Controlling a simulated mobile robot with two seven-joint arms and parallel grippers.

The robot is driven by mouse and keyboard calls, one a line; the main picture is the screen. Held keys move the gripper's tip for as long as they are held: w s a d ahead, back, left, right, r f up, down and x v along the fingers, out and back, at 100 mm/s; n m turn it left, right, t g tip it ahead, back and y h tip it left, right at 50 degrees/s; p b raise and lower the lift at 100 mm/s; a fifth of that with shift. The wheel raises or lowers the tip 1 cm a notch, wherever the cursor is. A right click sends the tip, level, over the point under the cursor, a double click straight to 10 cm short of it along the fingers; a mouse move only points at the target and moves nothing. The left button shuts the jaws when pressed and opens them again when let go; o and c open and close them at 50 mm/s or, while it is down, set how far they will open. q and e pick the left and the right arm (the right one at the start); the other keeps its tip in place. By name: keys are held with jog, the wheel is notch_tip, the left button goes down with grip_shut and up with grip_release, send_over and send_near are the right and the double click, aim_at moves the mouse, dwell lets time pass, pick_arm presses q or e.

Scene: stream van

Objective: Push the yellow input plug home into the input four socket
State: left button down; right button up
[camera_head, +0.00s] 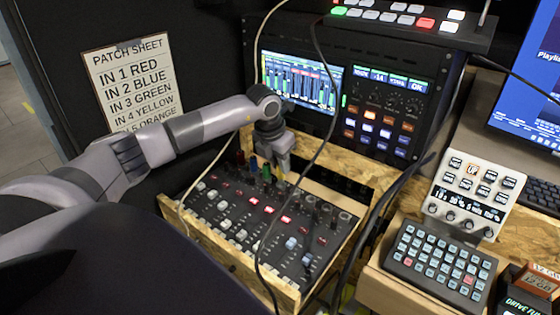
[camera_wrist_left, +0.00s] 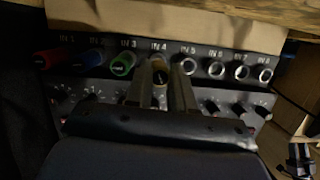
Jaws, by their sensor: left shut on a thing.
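My left gripper (camera_head: 281,176) is at the back edge of the mixer (camera_head: 255,226), just right of the green plug. In the left wrist view its two fingers (camera_wrist_left: 161,78) are closed around the yellow input plug (camera_wrist_left: 159,75), directly below the IN 4 label. Only a small dark and yellowish part of the plug shows between the fingers. The input four socket is hidden behind plug and fingers, so I cannot tell how deep the plug sits. My right gripper is not in view.
Red (camera_wrist_left: 50,57), blue (camera_wrist_left: 87,58) and green (camera_wrist_left: 122,65) plugs stand in IN 1 to IN 3, close left of the fingers. The IN 5 socket (camera_wrist_left: 187,65) and those right of it are empty. Cables (camera_head: 312,150) hang across the mixer. A patch sheet (camera_head: 135,85) lists IN 4 YELLOW.

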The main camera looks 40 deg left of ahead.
pick_arm(q)
jog(key=shift+f+b, duration=0.65)
jog(key=shift+f, duration=0.4)
jog(key=c, duration=0.9)
grip_release()
jog(key=v, duration=0.7)
jog(key=shift+r, duration=0.1)
